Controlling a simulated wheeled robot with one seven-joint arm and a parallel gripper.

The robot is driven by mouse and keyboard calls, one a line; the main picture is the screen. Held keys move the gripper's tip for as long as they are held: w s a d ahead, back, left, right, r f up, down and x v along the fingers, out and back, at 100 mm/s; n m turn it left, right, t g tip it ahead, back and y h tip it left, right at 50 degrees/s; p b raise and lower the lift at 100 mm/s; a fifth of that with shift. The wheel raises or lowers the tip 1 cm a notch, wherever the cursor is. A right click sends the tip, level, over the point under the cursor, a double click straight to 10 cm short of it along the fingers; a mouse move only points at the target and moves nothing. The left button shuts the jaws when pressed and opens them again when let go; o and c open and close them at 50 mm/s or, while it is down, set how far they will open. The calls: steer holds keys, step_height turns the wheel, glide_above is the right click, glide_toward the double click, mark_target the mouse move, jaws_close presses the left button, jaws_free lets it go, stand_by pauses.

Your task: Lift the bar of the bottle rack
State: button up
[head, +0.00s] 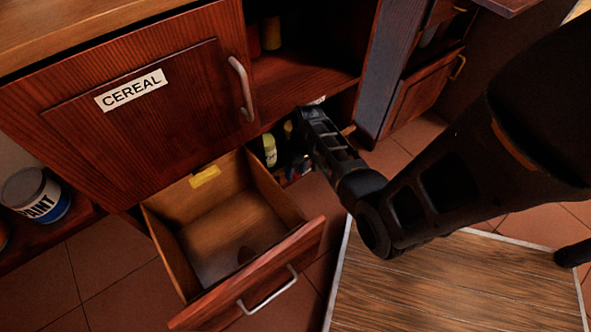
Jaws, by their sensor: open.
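My gripper (308,130) is at the far end of my dark arm, at the low opening under the cupboard shelf. Its fingers are dark against the shadowed opening and hard to make out. Several bottles stand in that opening just left of my gripper, among them a pale yellow-green bottle (270,150). The bar of the bottle rack cannot be made out; my arm and the shadow cover much of this place. I cannot tell whether my gripper touches the rack.
An open, nearly empty wooden drawer (247,285) juts out left of my arm. A closed door labelled CEREAL (60,130) is above it. A paint can (37,195) stands at far left. A wood-topped surface (450,285) lies below my arm. Tiled floor shows between.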

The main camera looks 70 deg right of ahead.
jaws_close()
stand_by(0.6)
